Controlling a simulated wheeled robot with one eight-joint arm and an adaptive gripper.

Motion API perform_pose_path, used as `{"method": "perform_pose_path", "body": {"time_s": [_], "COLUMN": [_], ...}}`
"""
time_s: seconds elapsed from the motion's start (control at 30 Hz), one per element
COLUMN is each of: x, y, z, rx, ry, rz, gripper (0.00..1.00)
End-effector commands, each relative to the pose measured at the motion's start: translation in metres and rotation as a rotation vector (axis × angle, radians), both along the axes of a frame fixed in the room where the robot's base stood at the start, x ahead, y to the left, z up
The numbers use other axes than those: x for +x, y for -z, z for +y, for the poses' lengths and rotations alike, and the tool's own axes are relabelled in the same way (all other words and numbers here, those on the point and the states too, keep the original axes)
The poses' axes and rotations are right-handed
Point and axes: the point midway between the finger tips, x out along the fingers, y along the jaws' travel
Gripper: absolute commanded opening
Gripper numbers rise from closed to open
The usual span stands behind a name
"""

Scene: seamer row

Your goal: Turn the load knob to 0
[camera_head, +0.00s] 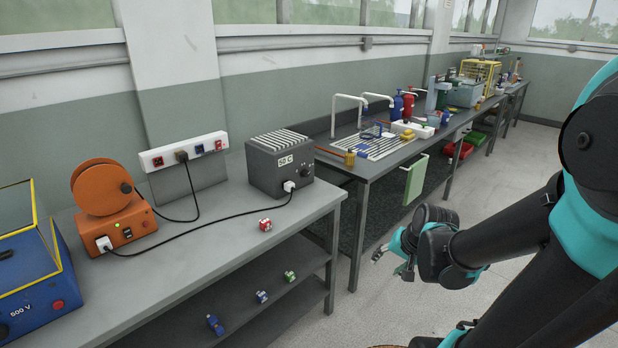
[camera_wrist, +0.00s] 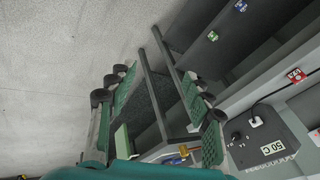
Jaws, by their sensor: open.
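A grey box (camera_head: 278,163) with a ribbed top and a "50 C" label stands at the right end of the near bench. A small dark knob (camera_head: 308,172) is on its right-hand face, beside a white plug. The box (camera_wrist: 268,140) also shows at the right of the wrist view, with a dark knob (camera_wrist: 237,136) on its face. I cannot read the knob's setting or see a "load" label. My gripper (camera_head: 389,260) is open and empty over the aisle, to the right of the bench and apart from the box. Its spread fingers (camera_wrist: 158,88) frame the wrist view.
An orange device (camera_head: 118,228) with a reel and a blue "500 V" box (camera_head: 38,275) stand left on the bench. Black cables run along the bench. A red-and-white block (camera_head: 265,225) lies before the grey box. A sink bench (camera_head: 375,168) stands beyond. The aisle floor is clear.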

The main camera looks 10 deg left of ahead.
Motion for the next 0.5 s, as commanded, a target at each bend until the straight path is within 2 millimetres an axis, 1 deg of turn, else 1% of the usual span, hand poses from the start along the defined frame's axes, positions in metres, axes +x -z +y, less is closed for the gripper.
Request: {"method": "perform_pose_path", "body": {"time_s": [0.03, 0.2, 0.37, 0.5], "x": [0.020, 0.078, 0.132, 0.178], "y": [-0.004, -0.018, -0.029, -0.035], "z": [0.012, 0.051, 0.082, 0.104], "rx": [0.083, 0.383, 0.665, 0.911], "ry": [0.060, 0.269, 0.458, 0.613], "rz": [0.006, 0.054, 0.139, 0.244], "gripper": [0.51, 0.51, 0.51, 0.51]}}
